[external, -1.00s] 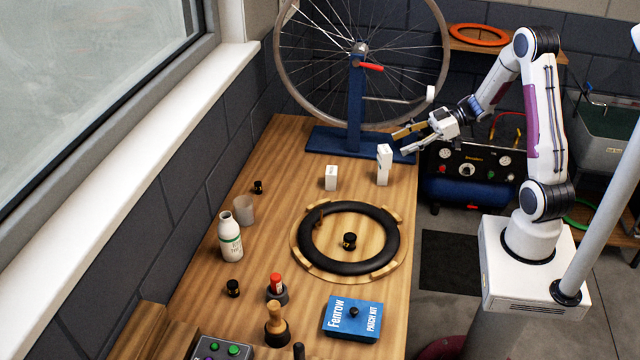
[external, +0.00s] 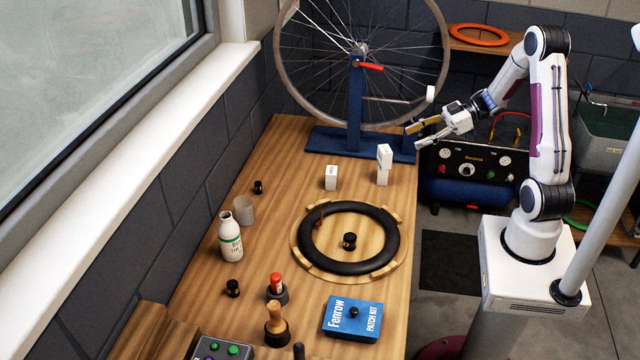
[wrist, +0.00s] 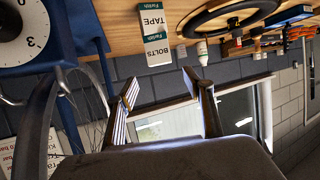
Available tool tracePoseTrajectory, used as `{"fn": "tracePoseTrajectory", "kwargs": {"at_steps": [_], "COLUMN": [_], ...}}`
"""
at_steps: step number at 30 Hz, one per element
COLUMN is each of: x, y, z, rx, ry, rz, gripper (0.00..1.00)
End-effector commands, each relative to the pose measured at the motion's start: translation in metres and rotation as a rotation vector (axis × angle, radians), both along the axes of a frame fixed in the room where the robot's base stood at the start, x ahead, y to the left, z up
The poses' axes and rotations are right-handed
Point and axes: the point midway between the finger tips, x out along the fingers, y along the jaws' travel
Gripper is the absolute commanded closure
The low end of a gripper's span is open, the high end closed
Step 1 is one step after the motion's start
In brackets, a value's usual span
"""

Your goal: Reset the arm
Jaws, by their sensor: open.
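My gripper (external: 416,136) is open and empty, held in the air at the far right edge of the bench, near the wheel stand. Its two fingers also show apart in the wrist view (wrist: 167,100), with nothing between them. A stack of two white boxes (external: 383,165) stands on the bench just left of and below my gripper. In the wrist view these boxes read TAPE (wrist: 152,20) and BOLTS (wrist: 158,54). A single white box (external: 331,178) stands to the left of the stack.
A black tire ring (external: 349,268) lies on a round wooden board mid-bench. A compressor (external: 470,170) is right of the bench.

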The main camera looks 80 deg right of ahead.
Motion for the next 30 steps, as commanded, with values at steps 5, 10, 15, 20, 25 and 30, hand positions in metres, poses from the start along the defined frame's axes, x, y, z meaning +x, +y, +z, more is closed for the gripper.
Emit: {"fn": "tracePoseTrajectory", "kwargs": {"at_steps": [5,10,15,20,25,30], "x": [0.000,0.000,0.003,0.014,0.033,0.057], "y": [0.000,0.000,0.002,0.009,0.022,0.029], "z": [0.000,0.000,0.002,0.010,0.024,0.041], "rx": [0.000,0.000,-0.010,-0.052,-0.129,-0.234], "ry": [0.000,0.000,-0.001,-0.007,-0.018,-0.025], "rz": [0.000,0.000,0.002,0.006,0.006,-0.034], "gripper": [0.48,0.48,0.48,0.48,0.48,0.48]}}
